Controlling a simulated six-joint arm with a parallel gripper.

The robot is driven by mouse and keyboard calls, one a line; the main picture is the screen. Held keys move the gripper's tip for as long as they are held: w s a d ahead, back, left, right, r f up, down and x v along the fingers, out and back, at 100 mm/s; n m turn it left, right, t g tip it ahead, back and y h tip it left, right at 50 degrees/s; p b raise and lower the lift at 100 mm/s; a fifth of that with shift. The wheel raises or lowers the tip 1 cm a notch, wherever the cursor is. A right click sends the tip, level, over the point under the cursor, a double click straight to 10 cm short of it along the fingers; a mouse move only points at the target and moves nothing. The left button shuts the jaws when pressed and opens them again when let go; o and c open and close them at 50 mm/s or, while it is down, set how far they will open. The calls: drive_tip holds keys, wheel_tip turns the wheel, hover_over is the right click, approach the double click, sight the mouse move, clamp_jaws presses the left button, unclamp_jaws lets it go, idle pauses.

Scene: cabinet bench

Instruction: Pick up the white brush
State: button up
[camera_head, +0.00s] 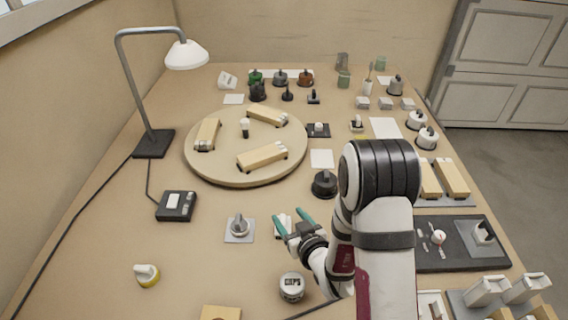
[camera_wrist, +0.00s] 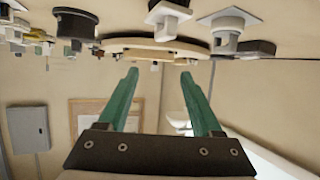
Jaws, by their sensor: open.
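My gripper (camera_head: 288,216) is open and empty, its green fingers apart, low over the front middle of the table. It also shows in the wrist view (camera_wrist: 159,72), where the scene looks upside down. A small white object (camera_head: 283,226) lies close to the fingers and is partly hidden by them. I cannot tell clearly which thing is the white brush. A thin-handled item stands upright in a small white holder (camera_head: 367,88) at the back right. A small black-and-white upright piece (camera_head: 245,130) stands on the round board.
The round wooden board (camera_head: 205,170) holds several wooden blocks. A desk lamp (camera_head: 152,143) and black box (camera_head: 176,206) stand left. A metal knob on a plate (camera_head: 239,229), dark knob (camera_head: 325,185) and round jar (camera_head: 291,287) surround my gripper. A black tray (camera_head: 460,260) lies right.

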wheel_tip(320, 180, down, 4)
drive_tip(key=shift+w+f, duration=0.1)
drive_tip(key=shift+f, duration=0.05)
drive_tip(key=x, duration=0.7)
drive_tip(key=shift+w+a, duration=0.15)
clamp_jaws()
